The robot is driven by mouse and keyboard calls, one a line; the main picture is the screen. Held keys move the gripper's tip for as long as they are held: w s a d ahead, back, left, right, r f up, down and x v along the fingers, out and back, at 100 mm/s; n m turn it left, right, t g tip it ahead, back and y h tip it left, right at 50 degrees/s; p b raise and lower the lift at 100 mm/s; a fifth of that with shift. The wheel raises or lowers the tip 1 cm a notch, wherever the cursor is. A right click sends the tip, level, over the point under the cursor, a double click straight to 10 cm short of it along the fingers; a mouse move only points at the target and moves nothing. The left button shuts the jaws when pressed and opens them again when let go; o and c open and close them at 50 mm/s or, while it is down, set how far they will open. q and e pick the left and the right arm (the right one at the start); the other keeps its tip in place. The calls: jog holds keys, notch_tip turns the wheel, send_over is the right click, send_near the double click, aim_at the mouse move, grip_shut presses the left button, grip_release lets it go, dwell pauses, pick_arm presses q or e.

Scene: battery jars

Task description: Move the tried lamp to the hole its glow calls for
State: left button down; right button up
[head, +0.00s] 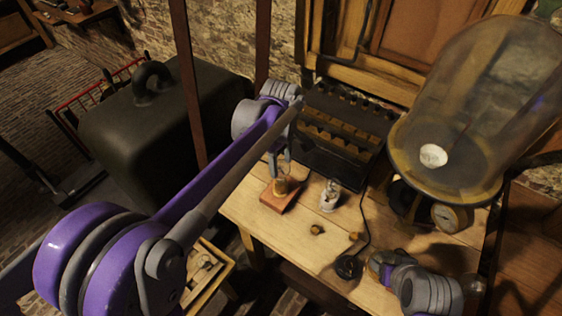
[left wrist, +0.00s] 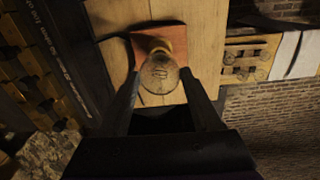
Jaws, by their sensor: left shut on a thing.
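A lamp with a rounded glass bulb (left wrist: 160,73) and a brass-coloured base stands at a red-brown block (head: 272,203); the block also shows in the left wrist view (left wrist: 120,52). My left gripper (head: 281,172) points down at it, shut on the lamp, with one finger on each side of the bulb in the left wrist view (left wrist: 163,92). I see no clear glow in the bulb. Whether its base still sits in the block cannot be told. A wooden tray with round holes (left wrist: 231,60) lies right of the table; it shows at lower left in the head view (head: 222,277).
A second glass lamp (head: 330,195) stands on the table (head: 300,240). A dark battery rack (head: 345,125) is behind. A large glass dome (head: 480,110) stands at right. A black cable runs to a round black piece (head: 348,267). My right arm (head: 425,288) is at lower right.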

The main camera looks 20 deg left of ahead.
pick_arm(q)
jog(key=n, duration=0.2)
jog(key=shift+n, duration=0.4)
jog(key=shift+r, duration=0.1)
pick_arm(e)
jog(key=shift+r, duration=0.1)
pick_arm(q)
jog(key=shift+r+p, duration=0.6)
jog(key=shift+r, duration=0.5)
pick_arm(e)
jog(key=shift+w+r, duration=0.35)
jog(key=shift+r, duration=0.45)
pick_arm(q)
jog(key=shift+r+p, duration=1.2)
jog(key=shift+r, duration=1.35)
pick_arm(e)
jog(key=r, duration=0.1)
jog(key=w+r, duration=0.1)
jog(key=r, duration=0.1)
jog(key=shift+w+r+t, duration=0.2)
jog(key=shift+w+t, duration=0.1)
pick_arm(q)
jog(key=shift+f, duration=0.1)
pick_arm(e)
jog(key=shift+s, duration=0.1)
